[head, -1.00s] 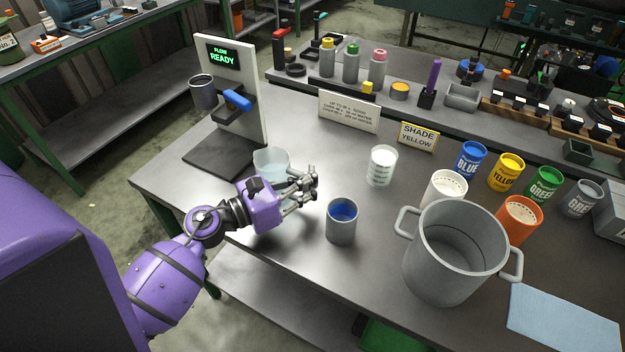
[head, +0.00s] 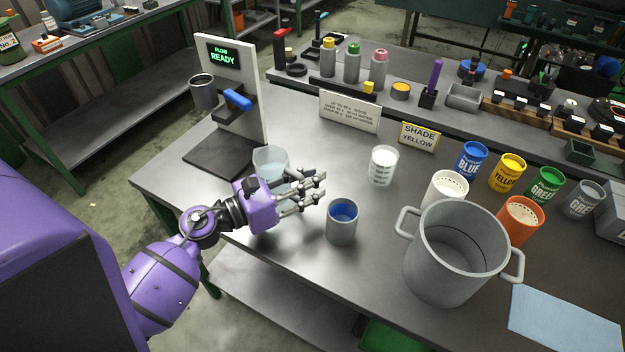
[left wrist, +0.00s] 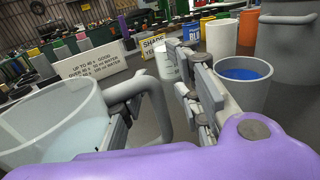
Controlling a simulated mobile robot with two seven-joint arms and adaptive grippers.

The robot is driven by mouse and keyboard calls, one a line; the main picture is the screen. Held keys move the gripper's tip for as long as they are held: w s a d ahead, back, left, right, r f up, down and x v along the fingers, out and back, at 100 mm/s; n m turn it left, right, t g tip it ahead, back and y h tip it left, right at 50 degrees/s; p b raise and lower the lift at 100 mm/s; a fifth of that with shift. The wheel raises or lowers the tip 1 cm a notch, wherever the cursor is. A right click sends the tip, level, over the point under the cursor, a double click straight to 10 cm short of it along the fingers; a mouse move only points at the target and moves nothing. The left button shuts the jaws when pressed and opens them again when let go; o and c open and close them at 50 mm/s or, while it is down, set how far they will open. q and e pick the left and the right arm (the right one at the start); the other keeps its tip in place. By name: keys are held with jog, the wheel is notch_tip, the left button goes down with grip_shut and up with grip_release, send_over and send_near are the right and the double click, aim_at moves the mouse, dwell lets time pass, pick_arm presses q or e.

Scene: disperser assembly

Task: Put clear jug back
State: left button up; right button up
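The clear jug (head: 269,158) stands upright on the bench in front of the flow stand. Its wide rim shows at the left of the left wrist view (left wrist: 45,125), with its grey handle (left wrist: 158,103) on the right side. My left gripper (head: 318,190) is beside the jug, with its fingers apart. In the left wrist view the handle lies between the fingers (left wrist: 160,105), with a gap to the right finger. The gripper body hides part of the jug and its handle in the head view. My right gripper is not in view.
A grey cup with blue liquid (head: 342,222) stands close to my left fingertips. A white marked beaker (head: 382,167), a large grey pot (head: 455,262) and several paint cans stand further right. The flow stand (head: 240,90) is behind the jug. A sign (head: 348,111) stands at the back.

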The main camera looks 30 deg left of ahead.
pick_arm(q)
jog(key=b+v, duration=0.1)
jog(key=v, duration=0.2)
jog(key=b+v, duration=0.1)
jog(key=v, duration=0.2)
jog(key=b+v, duration=0.1)
jog(key=v, duration=0.3)
jog(key=shift+s+f, duration=0.1)
jog(key=shift+f, duration=0.3)
jog(key=shift+s+a+r, duration=0.15)
jog(key=shift+s+a, duration=0.15)
jog(key=shift+s, duration=0.15)
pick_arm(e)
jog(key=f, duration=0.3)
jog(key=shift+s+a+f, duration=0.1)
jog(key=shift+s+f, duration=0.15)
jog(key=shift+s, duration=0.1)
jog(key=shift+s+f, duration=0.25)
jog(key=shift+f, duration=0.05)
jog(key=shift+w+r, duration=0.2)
